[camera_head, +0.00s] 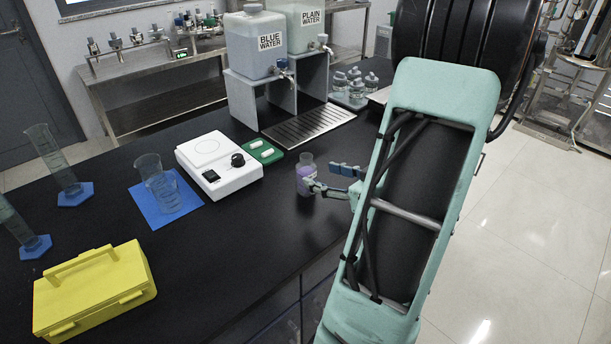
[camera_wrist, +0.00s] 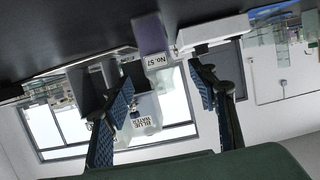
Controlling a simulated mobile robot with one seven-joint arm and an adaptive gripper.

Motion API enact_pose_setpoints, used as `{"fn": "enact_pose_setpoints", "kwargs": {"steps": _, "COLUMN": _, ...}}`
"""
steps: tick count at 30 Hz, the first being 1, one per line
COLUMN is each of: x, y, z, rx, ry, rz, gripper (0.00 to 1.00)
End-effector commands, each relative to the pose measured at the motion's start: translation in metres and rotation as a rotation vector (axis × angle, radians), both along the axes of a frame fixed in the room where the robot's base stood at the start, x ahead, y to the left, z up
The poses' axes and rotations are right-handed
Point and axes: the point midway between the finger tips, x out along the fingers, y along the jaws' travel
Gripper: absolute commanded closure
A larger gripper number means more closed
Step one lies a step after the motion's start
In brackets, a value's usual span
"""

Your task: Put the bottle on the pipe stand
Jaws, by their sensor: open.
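The bottle (camera_head: 305,175) is small and clear with purple liquid, and stands upright on the black bench near its right edge. In the upside-down wrist view the bottle (camera_wrist: 151,38) shows a "No.57" label and appears between the two fingers. My gripper (camera_head: 320,177) is open at the bottle's right side, with its fingers pointing at it. In the wrist view the gripper (camera_wrist: 162,76) has its fingers wide apart, with space on both sides of the bottle. I cannot tell whether the near finger touches it. I cannot identify the pipe stand for certain.
A white stirrer (camera_head: 218,164) and a green tray (camera_head: 262,152) are left of the bottle. A beaker (camera_head: 158,185), cylinders and a yellow box (camera_head: 94,290) stand further left. Water tanks (camera_head: 254,43) and a drain grate (camera_head: 308,124) are behind. Bench around the bottle is clear.

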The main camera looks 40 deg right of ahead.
Motion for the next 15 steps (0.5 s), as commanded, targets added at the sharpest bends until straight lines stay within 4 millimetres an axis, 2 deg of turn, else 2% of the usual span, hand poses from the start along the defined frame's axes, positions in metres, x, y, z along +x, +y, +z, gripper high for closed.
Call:
{"fn": "enact_pose_setpoints", "kwargs": {"steps": 3, "x": 0.015, "y": 0.001, "z": -0.005, "rx": -0.002, "ry": 0.001, "rz": 0.002, "gripper": 0.47}}
{"fn": "enact_pose_setpoints", "kwargs": {"steps": 8, "x": 0.026, "y": 0.002, "z": -0.009, "rx": -0.002, "ry": 0.001, "rz": 0.001, "gripper": 0.47}}
{"fn": "enact_pose_setpoints", "kwargs": {"steps": 15, "x": 0.058, "y": 0.004, "z": -0.022, "rx": -0.001, "ry": 0.001, "rz": 0.001, "gripper": 0.47}}
